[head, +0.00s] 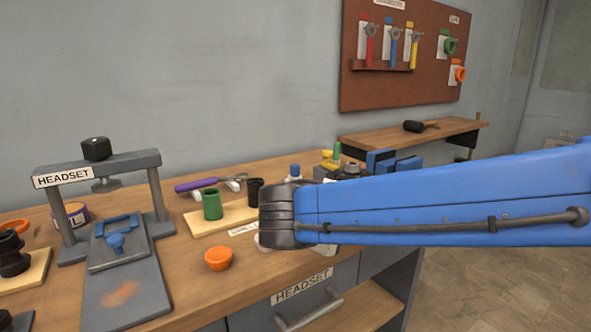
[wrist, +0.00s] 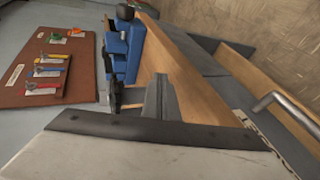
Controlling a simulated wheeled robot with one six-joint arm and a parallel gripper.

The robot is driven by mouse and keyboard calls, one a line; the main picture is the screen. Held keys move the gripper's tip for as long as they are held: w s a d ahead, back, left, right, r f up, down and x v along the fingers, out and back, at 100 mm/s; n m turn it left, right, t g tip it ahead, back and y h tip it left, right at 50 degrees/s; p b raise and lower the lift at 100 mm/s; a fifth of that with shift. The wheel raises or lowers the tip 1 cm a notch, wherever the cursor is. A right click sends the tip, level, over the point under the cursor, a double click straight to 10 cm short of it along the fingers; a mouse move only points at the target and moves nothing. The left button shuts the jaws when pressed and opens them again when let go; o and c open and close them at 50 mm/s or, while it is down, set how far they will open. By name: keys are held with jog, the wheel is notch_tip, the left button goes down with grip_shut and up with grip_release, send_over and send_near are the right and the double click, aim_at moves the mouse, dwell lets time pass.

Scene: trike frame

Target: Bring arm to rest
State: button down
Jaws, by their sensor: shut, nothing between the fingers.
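My arm's blue link reaches in from the right edge of the head view to a dark joint over the workbench (head: 190,285). In the wrist view my gripper (wrist: 160,84) shows as two grey fingers closed together, with nothing between them. The fingers are in front of the bench edge and a blue vise-like device (wrist: 126,45). In the head view the fingers cannot be made out; the arm hides that area.
A grey press labelled HEADSET (head: 105,168) stands at the left. A drawer handle (head: 310,312) juts from the front. A tool board (head: 400,75) hangs behind.

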jog(key=s+d+f+m+g+y, duration=0.25)
jog(key=s+d+f+g, duration=0.35)
jog(key=d, duration=0.6)
jog(key=s+d+f+m+y, duration=0.3)
jog(key=s+f+m+y, duration=0.3)
jog(key=s, duration=0.7)
notch_tip(320, 180, down, 4)
jog(key=shift+s+d+r+m+t, duration=0.15)
jog(key=shift+d+r+m+t, duration=0.2)
jog(key=shift+m, duration=0.6)
